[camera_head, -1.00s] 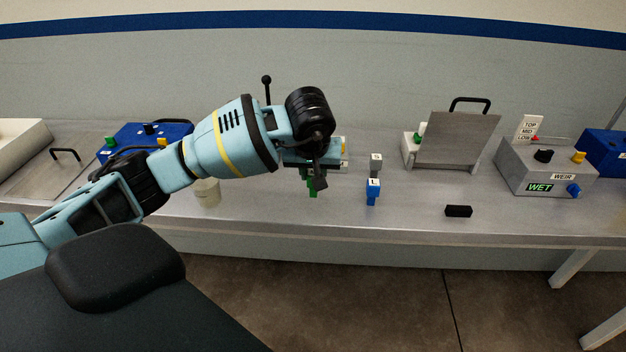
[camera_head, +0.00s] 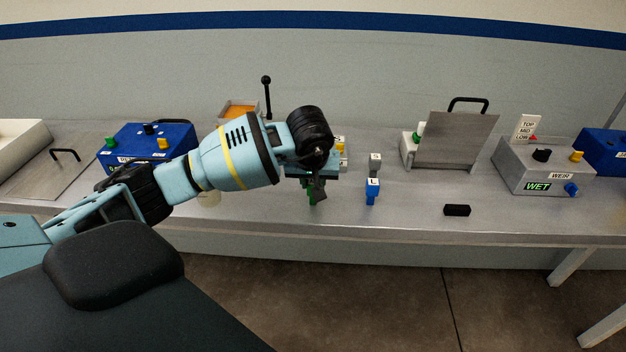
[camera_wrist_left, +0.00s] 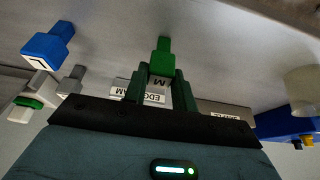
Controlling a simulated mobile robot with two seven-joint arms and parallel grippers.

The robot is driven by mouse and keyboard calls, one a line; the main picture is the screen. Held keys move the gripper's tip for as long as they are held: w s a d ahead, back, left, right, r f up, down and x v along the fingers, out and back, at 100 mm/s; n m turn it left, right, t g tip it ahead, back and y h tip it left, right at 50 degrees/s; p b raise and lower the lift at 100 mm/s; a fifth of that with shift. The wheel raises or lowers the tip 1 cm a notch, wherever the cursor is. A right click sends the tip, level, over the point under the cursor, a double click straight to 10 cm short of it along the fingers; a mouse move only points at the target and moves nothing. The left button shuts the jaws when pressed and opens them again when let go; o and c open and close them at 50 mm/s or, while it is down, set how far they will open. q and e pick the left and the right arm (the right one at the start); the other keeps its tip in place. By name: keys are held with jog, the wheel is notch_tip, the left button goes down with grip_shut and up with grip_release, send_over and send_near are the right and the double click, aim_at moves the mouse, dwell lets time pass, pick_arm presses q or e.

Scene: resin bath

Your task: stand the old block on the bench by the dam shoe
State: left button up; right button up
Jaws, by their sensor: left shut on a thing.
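My left gripper (camera_head: 316,188) is shut on a green block marked M, which shows in the left wrist view (camera_wrist_left: 163,56) between the two dark fingers (camera_wrist_left: 160,92). In the head view the green block (camera_head: 310,197) is mostly hidden behind the gripper, low over the bench; I cannot tell whether it touches. A blue block marked L (camera_head: 372,192) stands to its right, with a grey block marked S (camera_head: 375,163) behind. A label reading EDGE DAM, partly hidden, shows behind the fingers in the left wrist view. I cannot tell which part is the dam shoe. My right gripper is out of view.
A black block (camera_head: 457,210) lies near the bench's front edge. A hinged grey plate (camera_head: 455,140) and the WEIR box (camera_head: 545,168) stand at right. A blue box (camera_head: 145,145) and an orange-filled tray (camera_head: 238,112) are at left.

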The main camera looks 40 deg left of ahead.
pick_arm(q)
jog(key=o, duration=0.9)
jog(key=shift+f, duration=0.1)
jog(key=shift+o, duration=0.2)
jog(key=shift+s+r, duration=0.1)
jog(key=shift+r, duration=0.6)
jog(key=v, duration=1.1)
jog(key=shift+p, duration=0.35)
jog(key=shift+d, duration=0.1)
